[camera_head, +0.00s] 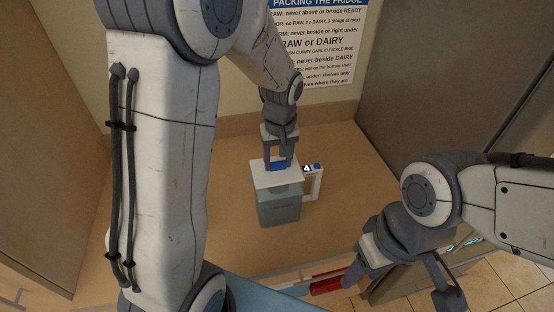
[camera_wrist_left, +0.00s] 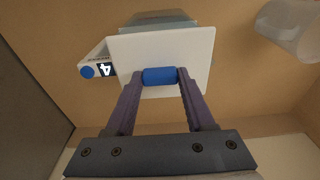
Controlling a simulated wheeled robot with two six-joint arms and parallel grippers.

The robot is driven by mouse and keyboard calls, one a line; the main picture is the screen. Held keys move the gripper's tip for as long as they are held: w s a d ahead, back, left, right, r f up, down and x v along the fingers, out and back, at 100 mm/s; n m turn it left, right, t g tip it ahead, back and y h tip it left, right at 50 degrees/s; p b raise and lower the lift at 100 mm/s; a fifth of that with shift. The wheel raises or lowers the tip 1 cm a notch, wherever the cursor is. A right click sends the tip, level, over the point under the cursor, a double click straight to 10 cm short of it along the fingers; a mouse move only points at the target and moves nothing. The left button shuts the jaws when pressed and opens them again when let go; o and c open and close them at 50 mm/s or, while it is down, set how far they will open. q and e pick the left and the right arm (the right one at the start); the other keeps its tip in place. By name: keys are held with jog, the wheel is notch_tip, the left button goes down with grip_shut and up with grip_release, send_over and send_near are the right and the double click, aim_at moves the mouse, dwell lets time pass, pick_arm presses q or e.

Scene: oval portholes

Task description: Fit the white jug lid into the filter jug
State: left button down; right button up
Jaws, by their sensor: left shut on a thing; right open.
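The white jug lid (camera_head: 262,176) is a flat square plate with a blue knob (camera_wrist_left: 160,76). My left gripper (camera_head: 279,166) is shut on this knob, and the lid is at the top of the filter jug (camera_head: 280,208). The jug is greyish and see-through, with a white handle on its right side marked 4 (camera_head: 316,184). In the left wrist view the lid (camera_wrist_left: 190,48) hides most of the jug (camera_wrist_left: 160,20). I cannot tell whether the lid is seated or just above the rim. My right gripper (camera_head: 402,288) is open and empty, away from the jug.
The jug stands on a tan counter (camera_head: 355,190) with clear room around it. A clear container (camera_wrist_left: 290,28) shows at the right in the left wrist view. A red object (camera_head: 327,286) is near the counter's front edge. A tall grey panel (camera_head: 430,80) stands at the right.

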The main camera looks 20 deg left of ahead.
aim_at(279, 173)
pick_arm(q)
jog(key=shift+c, duration=0.9)
grip_release()
jog(key=shift+r, duration=0.35)
notch_tip(279, 173, up, 10)
jog(key=s+b, duration=0.1)
jog(key=b, duration=0.1)
jog(key=shift+d+f, duration=0.15)
jog(key=shift+d, duration=0.15)
jog(key=s+d+f+m+b, duration=0.1)
jog(key=s+d+f+m, duration=0.3)
jog(key=s, duration=0.3)
jog(key=s+d+f+m+h+b, duration=0.1)
jog(key=s+d+f+m+b, duration=0.1)
jog(key=s, duration=0.6)
jog(key=s+d+f+m+g+b, duration=0.1)
jog(key=s+d+f+m, duration=0.4)
jog(key=s+d+m, duration=0.2)
jog(key=shift+s+f+m+h+b, duration=0.3)
jog(key=shift+m+h+b, duration=0.1)
jog(key=shift+m, duration=0.2)
